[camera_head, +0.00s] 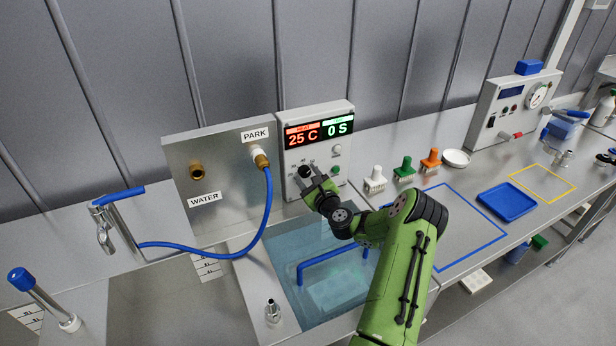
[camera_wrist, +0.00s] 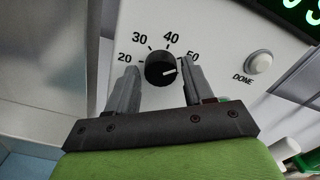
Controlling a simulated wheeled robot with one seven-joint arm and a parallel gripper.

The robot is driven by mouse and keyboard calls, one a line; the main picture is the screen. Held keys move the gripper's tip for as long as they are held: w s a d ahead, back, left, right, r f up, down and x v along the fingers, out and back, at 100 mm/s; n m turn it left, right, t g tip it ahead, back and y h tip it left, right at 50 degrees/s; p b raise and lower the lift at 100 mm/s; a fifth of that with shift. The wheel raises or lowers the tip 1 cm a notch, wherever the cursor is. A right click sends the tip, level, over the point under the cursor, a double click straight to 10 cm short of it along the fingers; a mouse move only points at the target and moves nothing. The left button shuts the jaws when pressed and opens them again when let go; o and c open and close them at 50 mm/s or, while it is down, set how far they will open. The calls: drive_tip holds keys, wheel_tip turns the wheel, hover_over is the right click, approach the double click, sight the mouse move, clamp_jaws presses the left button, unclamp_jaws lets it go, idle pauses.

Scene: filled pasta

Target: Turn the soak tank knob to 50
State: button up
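The black soak tank knob (camera_wrist: 160,67) sits on a white panel with marks 20, 30, 40 and 50 around it. In the wrist view its white pointer line is toward the right, just below the 50 label. My gripper (camera_wrist: 162,85) is open, with one finger on each side of the knob. The left finger shows a gap; whether the right finger touches the knob I cannot tell. In the head view my gripper (camera_head: 316,190) is in front of the knob (camera_head: 305,172) on the control box (camera_head: 318,118), whose display reads 25 C and 0 S.
A blue hose (camera_head: 262,225) hangs left of the box. White, green and orange brushes (camera_head: 404,169) stand to the right.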

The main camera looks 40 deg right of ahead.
drive_tip(key=shift+o, duration=0.8)
drive_tip(key=b+v, duration=0.2)
drive_tip(key=v, duration=1.4)
drive_tip(key=shift+w+r, duration=0.1)
drive_tip(key=shift+w, duration=0.05)
